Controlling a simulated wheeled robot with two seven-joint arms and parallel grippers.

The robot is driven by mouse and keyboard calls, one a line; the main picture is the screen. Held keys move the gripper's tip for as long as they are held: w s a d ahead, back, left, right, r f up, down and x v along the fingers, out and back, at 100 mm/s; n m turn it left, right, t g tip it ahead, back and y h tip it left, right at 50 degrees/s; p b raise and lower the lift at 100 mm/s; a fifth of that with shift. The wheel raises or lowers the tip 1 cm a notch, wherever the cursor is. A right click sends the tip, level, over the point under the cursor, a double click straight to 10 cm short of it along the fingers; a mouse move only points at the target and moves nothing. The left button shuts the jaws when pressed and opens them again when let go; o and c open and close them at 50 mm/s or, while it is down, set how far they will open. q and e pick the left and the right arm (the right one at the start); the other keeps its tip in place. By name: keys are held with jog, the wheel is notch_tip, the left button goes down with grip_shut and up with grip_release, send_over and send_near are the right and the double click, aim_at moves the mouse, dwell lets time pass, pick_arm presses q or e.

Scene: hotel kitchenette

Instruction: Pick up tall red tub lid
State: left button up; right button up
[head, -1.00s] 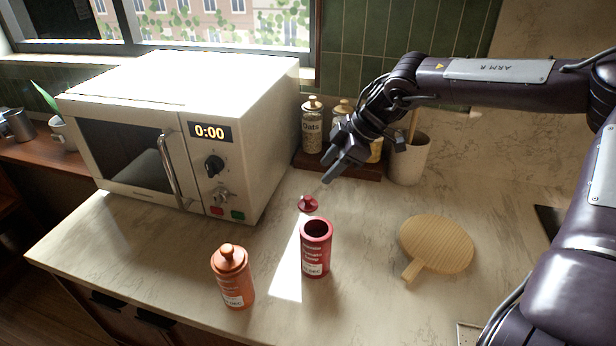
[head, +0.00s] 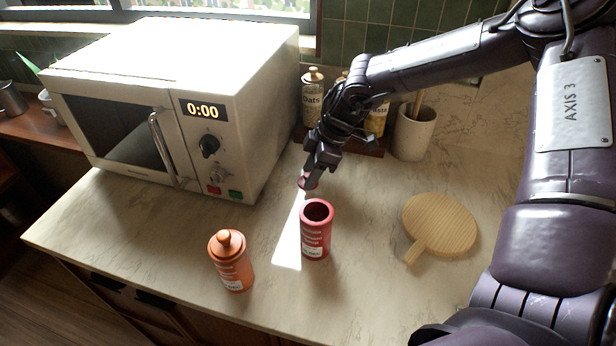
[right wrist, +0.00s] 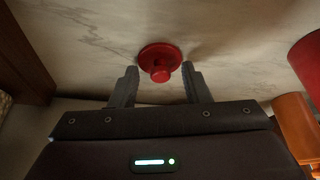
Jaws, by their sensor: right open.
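The tall red tub (head: 317,232) stands open and upright on the counter in the head view. Its red lid (right wrist: 160,60) lies on the counter behind the tub, knob toward the right wrist camera. In the head view the lid (head: 302,183) is partly hidden by my right gripper (head: 309,180). In the right wrist view my right gripper (right wrist: 160,78) is open, with one finger on each side of the lid's knob. I cannot tell whether the fingers touch the lid. My left gripper is not in view.
An orange lidded tub (head: 232,262) stands left of the red tub. A white microwave (head: 180,100) is at the left. A round wooden board (head: 440,225) lies at the right. Jars and a utensil crock (head: 414,135) stand behind my right gripper.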

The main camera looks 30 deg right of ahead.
jog(key=shift+c, duration=0.3)
grip_shut()
jog(key=shift+r, duration=0.15)
